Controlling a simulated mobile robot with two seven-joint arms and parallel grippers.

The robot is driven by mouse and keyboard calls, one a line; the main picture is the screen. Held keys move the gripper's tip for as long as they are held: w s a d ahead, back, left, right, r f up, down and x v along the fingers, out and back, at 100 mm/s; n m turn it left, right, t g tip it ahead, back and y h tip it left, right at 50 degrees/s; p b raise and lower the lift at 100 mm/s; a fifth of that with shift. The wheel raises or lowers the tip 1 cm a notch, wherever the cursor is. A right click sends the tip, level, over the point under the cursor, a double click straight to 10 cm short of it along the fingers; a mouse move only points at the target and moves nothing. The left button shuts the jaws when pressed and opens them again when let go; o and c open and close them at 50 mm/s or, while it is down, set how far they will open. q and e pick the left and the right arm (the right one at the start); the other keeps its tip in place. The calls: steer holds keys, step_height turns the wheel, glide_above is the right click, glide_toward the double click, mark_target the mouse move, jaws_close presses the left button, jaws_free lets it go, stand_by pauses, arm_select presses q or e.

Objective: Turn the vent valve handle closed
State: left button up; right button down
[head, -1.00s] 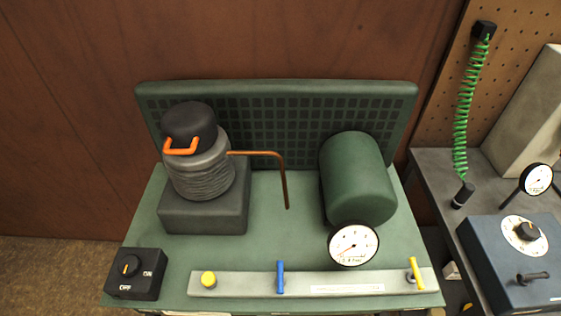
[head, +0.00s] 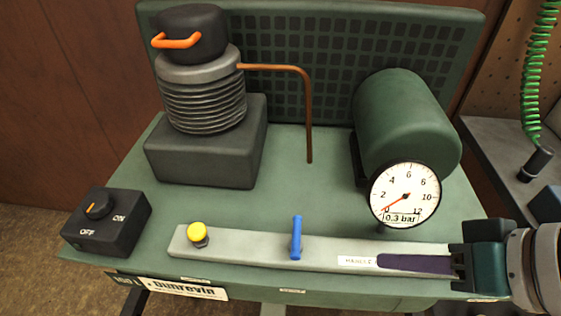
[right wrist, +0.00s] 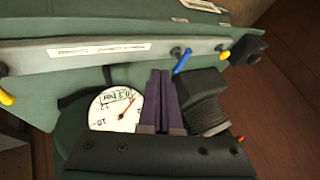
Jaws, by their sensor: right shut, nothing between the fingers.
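A pale manifold bar (head: 250,246) runs along the front of the green bench. It carries a round yellow knob (head: 197,232) at left and an upright blue handle (head: 296,238) near the middle. A yellow handle (right wrist: 6,96) shows at the left edge in the right wrist view; my right arm hides it in the head view. I cannot tell which is the vent valve handle. My right gripper (head: 382,262) is shut and empty, its purple fingers pointing left over the bar, right of the blue handle and apart from it. My left gripper is not in view.
A round gauge (head: 405,194) reading 0.3 bar stands just behind my right gripper. A green tank (head: 405,125), a ribbed pump (head: 203,105) and a copper pipe (head: 309,115) are farther back. A black switch box (head: 107,222) sits at front left. Space around the blue handle is clear.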

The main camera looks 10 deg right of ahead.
mark_target(296, 240)
steer(key=b+x, duration=0.2)
steer(key=x, duration=0.8)
steer(key=shift+w+a+f+b, duration=0.1)
steer(key=shift+f+b, duration=0.15)
steer(key=shift+b, duration=0.15)
steer(key=a+p, duration=0.1)
steer(key=a+r, duration=0.1)
steer(key=shift+w+a+r, duration=0.1)
steer(key=shift+w+a, duration=0.15)
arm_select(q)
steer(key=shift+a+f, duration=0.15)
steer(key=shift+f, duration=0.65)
arm_select(e)
steer(key=shift+w+a, duration=0.2)
steer(key=shift+a, duration=0.3)
steer(key=shift+r, duration=0.1)
